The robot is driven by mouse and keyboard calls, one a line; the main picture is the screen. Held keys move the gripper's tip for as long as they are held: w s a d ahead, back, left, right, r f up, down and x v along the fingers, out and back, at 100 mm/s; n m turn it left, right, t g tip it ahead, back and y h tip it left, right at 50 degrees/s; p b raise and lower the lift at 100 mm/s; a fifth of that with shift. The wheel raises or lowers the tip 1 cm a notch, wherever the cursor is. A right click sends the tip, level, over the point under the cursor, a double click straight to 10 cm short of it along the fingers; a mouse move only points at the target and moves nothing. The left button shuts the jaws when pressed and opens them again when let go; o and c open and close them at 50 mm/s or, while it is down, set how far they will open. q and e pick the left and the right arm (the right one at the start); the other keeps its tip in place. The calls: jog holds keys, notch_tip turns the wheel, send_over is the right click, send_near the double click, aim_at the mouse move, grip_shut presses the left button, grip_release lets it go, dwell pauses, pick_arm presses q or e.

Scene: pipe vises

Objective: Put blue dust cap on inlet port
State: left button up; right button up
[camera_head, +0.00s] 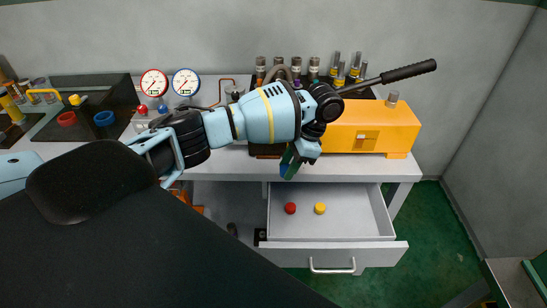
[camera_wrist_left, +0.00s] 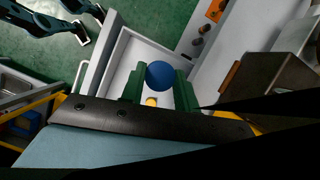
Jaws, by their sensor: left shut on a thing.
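My left gripper (camera_head: 291,166) points down over the open drawer, in front of the bench edge. In the left wrist view its green fingers (camera_wrist_left: 160,88) are shut on the round blue dust cap (camera_wrist_left: 160,75), with the drawer floor behind it. In the head view the cap is mostly hidden by the fingers. I cannot tell which fitting is the inlet port; an orange pump-like box (camera_head: 372,128) with a long black lever stands on the bench, partly behind my left arm. My right gripper is not seen in the head view.
The open drawer (camera_head: 332,229) holds a red cap (camera_head: 290,208) and a yellow cap (camera_head: 320,208). Two gauges (camera_head: 154,82), (camera_head: 186,82) stand at the back wall. Several grey cylinders (camera_head: 314,68) stand behind my arm. A red ring (camera_head: 67,118) and a blue ring (camera_head: 104,118) sit at the left.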

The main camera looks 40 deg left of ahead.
pick_arm(q)
jog(key=s+d+r+n+g+h, duration=0.1)
jog(key=s+d+r+n+h, duration=0.2)
jog(key=s+d+n, duration=0.4)
jog(key=s+r+n, duration=0.1)
jog(key=s, duration=0.3)
jog(key=shift+d, duration=0.2)
jog(key=shift+w+a, duration=0.1)
